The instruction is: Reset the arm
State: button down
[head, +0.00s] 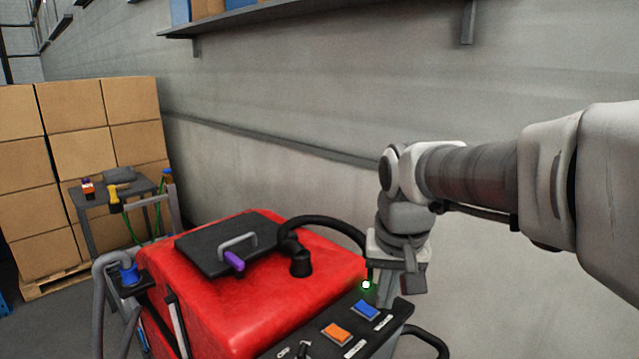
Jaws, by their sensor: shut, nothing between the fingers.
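My arm reaches in from the right edge of the head view and bends down at its wrist. My gripper (398,296) points down over the far right end of the dark control panel (372,325) of a red scrubber machine (255,305). It is shut with nothing held. A small green light (366,285) glows just left of it. I cannot tell whether the fingers touch the panel. An orange button (337,333) and a blue button (367,310) sit on the panel left of the gripper.
The scrubber has a black lid (228,243) with a purple-gripped handle, and a black hose (325,224). A small grey table (95,194) and stacked cardboard boxes (80,145) stand at the left. A grey wall (290,110) runs behind, with a shelf (235,20) above.

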jog(key=s+d+f+n+t, duration=0.1)
jog(key=s+d+t, duration=0.1)
jog(key=s, duration=1.3)
jog(key=shift+d+f+t, duration=0.2)
jog(key=shift+d+t, duration=0.1)
jog(key=shift+d, duration=0.6)
